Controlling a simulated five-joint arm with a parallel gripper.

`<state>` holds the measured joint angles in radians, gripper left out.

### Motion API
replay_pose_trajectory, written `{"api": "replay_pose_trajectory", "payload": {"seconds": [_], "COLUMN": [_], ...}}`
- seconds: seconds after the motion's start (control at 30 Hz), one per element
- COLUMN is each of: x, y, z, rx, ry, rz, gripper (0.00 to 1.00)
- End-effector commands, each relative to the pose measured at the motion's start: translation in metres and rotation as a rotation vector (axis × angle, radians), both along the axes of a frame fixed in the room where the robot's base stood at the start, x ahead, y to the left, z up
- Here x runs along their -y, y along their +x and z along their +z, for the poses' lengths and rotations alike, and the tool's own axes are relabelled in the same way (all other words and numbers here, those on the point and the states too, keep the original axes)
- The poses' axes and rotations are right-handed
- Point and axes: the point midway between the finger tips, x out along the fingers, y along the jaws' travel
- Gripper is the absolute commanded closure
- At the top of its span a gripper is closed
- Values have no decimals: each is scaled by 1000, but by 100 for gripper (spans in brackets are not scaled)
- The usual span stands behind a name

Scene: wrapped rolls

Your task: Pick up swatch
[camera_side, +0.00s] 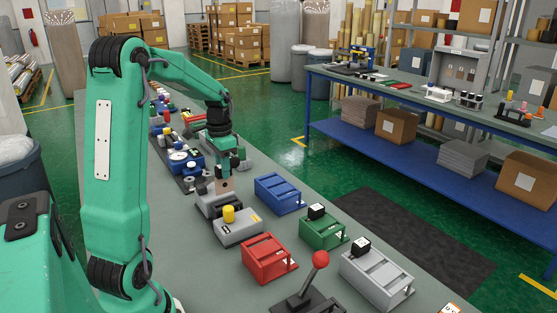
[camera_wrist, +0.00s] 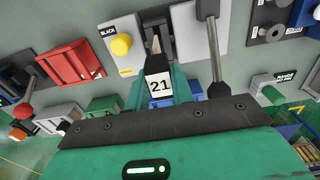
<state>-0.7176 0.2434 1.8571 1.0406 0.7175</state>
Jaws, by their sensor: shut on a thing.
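A small swatch shows in the side view as a tan square (camera_side: 225,185) with a dark spot. In the wrist view its face is a white label reading 21 (camera_wrist: 160,87), with a dark strip beyond it. My gripper (camera_side: 228,172) points down and is shut on the swatch, one teal finger on each side of it in the wrist view (camera_wrist: 162,92). The swatch is held upright over a grey device (camera_side: 214,202); whether its lower end touches the device I cannot tell.
A grey box with a yellow knob (camera_side: 229,214) stands right in front. Blue (camera_side: 278,193), green (camera_side: 322,230), red (camera_side: 268,257) and grey (camera_side: 377,278) trays stand to the right. A red-knobbed lever (camera_side: 319,260) is at the front. Behind my gripper the bench is crowded.

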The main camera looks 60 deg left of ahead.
Motion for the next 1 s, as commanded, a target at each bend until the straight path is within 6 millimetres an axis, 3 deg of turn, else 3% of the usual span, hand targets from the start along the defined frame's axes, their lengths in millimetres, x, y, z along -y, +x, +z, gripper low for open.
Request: {"api": "replay_pose_trajectory", "payload": {"seconds": [0.7,0.87,1.0], "x": [0,0,1], "y": [1,11,30], "z": [4,6,8], "rx": [0,0,-1], "ry": [0,0,0], "rz": [0,-2,-3], "gripper": [100,100,100]}}
